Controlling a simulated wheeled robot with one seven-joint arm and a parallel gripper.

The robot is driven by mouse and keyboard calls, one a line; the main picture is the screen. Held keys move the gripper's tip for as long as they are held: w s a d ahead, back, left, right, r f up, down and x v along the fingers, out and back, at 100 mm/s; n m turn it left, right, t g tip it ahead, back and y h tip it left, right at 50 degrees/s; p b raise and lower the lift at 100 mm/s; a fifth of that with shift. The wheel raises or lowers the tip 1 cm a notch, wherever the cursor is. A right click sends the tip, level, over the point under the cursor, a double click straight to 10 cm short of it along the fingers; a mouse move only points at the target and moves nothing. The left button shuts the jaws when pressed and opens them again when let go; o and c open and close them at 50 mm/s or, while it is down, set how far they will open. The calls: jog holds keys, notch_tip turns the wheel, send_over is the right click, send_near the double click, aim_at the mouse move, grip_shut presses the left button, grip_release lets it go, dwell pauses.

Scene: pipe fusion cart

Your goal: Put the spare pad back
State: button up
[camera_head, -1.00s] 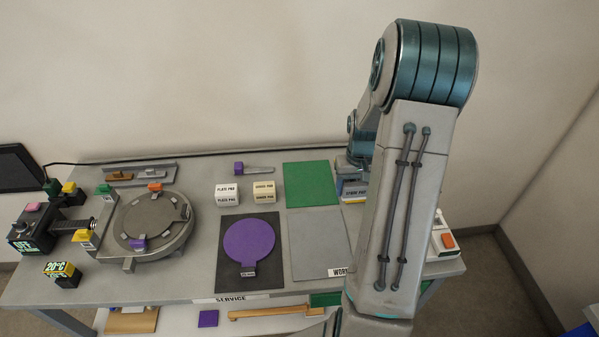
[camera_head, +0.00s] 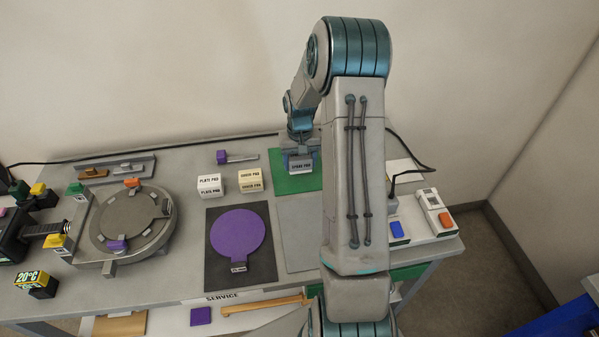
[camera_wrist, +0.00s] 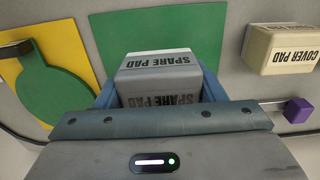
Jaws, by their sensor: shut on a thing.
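The spare pad (camera_head: 301,165) is a light grey block with a SPARE PAD label. My gripper (camera_head: 299,152) is shut on it from above, and the blue fingers show at its sides. In the wrist view the spare pad (camera_wrist: 158,72) sits between the fingers. The green mat (camera_head: 291,184) lies on the table under and around the pad; it also shows in the wrist view (camera_wrist: 208,32). I cannot tell whether the pad touches the mat.
White plate pads (camera_head: 209,185) and cream cover pads (camera_head: 250,181) stand left of the green mat. A purple-tipped tool (camera_head: 222,157) lies behind them. A yellow board (camera_wrist: 30,65) with a green disc shows in the wrist view. A grey work mat (camera_head: 297,240) lies in front.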

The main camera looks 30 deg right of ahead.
aim_at(300, 170)
jog(key=shift+f+b, duration=0.95)
jog(key=shift+f, duration=1)
jog(key=shift+f, duration=0.25)
jog(key=o, duration=1)
jog(key=shift+c, duration=0.2)
jog(key=shift+r, duration=0.1)
